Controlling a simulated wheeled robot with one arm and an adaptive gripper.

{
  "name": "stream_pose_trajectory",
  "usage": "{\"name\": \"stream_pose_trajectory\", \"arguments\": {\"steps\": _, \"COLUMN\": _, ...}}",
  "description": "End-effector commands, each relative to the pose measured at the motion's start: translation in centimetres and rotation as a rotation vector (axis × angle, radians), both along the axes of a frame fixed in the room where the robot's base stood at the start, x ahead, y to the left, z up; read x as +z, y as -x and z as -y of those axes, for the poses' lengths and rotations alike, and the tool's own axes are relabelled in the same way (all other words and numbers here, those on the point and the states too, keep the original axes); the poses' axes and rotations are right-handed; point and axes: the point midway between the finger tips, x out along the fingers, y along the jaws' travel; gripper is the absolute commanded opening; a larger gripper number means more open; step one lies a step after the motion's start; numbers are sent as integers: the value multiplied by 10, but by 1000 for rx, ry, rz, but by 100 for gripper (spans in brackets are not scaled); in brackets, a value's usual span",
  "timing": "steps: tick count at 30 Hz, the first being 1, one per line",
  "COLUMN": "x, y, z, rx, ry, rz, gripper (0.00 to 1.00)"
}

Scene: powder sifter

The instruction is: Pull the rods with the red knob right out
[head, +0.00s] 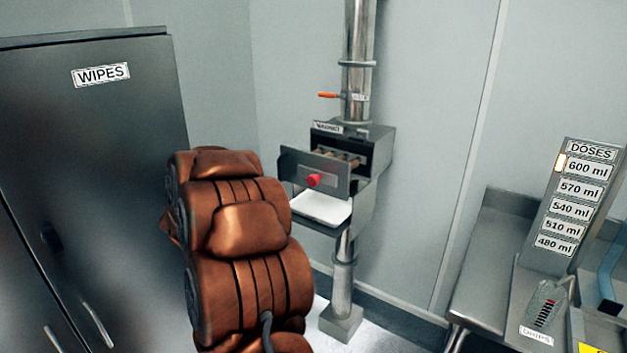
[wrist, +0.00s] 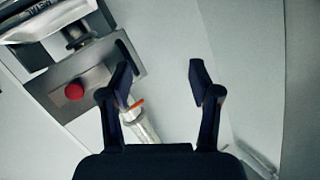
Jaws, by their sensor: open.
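The red knob (head: 314,180) sits on the front plate (head: 330,183) of a steel magnet housing (head: 378,150) on a vertical pipe. The plate stands out from the housing, and several rods (head: 335,157) show behind it, running back into the opening. In the wrist view the red knob (wrist: 74,91) and its plate (wrist: 62,75) lie left of my gripper (wrist: 160,80). My gripper is open and empty, its fingers apart and not around the knob. In the head view my brown arm shows, but my gripper is hidden.
A white tray surface (head: 320,208) lies below the plate. An orange-handled valve (head: 328,95) sits on the pipe above. A grey cabinet labelled WIPES (head: 90,150) stands left. A steel bench (head: 490,260) with a DOSES board (head: 575,200) stands right. Floor shows near the pipe's foot.

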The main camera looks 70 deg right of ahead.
Motion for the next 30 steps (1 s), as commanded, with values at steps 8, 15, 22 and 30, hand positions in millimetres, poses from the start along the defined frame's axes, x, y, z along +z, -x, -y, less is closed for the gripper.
{"name": "stream_pose_trajectory", "arguments": {"steps": 8, "x": -3, "y": 121, "z": 74, "rx": -396, "ry": 174, "rz": -54, "gripper": 63}}
{"name": "stream_pose_trajectory", "arguments": {"steps": 15, "x": -1, "y": 154, "z": 88, "rx": -491, "ry": 221, "rz": -79, "gripper": 63}}
{"name": "stream_pose_trajectory", "arguments": {"steps": 22, "x": 2, "y": 159, "z": 115, "rx": -490, "ry": 222, "rz": -77, "gripper": 63}}
{"name": "stream_pose_trajectory", "arguments": {"steps": 30, "x": 0, "y": 165, "z": 147, "rx": -489, "ry": 221, "rz": -78, "gripper": 63}}
